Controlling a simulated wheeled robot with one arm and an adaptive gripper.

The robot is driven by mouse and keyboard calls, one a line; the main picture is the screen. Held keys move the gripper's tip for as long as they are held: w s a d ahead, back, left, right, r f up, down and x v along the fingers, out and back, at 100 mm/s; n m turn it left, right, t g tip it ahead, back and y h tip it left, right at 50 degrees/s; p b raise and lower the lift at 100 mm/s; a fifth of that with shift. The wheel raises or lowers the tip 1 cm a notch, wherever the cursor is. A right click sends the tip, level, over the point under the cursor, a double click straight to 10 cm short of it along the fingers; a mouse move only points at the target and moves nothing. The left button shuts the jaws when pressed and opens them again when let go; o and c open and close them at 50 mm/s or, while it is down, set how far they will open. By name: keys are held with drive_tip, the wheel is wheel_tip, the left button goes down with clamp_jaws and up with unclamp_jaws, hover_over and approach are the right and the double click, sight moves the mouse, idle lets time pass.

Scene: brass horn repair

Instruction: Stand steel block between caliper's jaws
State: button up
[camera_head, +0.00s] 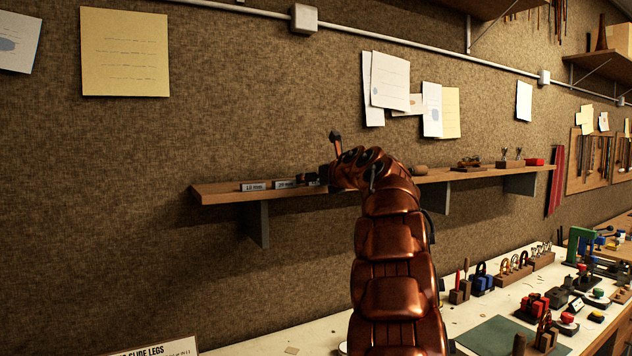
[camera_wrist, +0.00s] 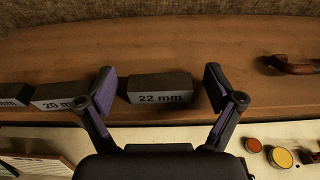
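A grey steel block marked "22 mm" (camera_wrist: 158,90) lies on the wooden shelf in the wrist view. My gripper (camera_wrist: 159,88) is open around it, with one finger on each side. The left finger is close to the block's left end; a gap shows at the right finger. Another block marked "20 mm" (camera_wrist: 58,95) lies left of the left finger. In the head view, my gripper (camera_head: 326,176) is at the shelf, right of the "20 mm" block (camera_head: 286,184) and a further labelled block (camera_head: 253,187). I cannot make out the caliper in either view.
The narrow shelf (camera_head: 222,193) runs along the wall above a workbench (camera_head: 470,305). A reddish curved object (camera_wrist: 290,65) lies on the shelf to the right. Small tins (camera_wrist: 280,157) sit below on the bench. The bench holds many tools at the right.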

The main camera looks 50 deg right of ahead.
drive_tip(key=c, duration=1.5)
drive_tip(key=shift+o, duration=0.2)
drive_tip(key=shift+r, duration=0.15)
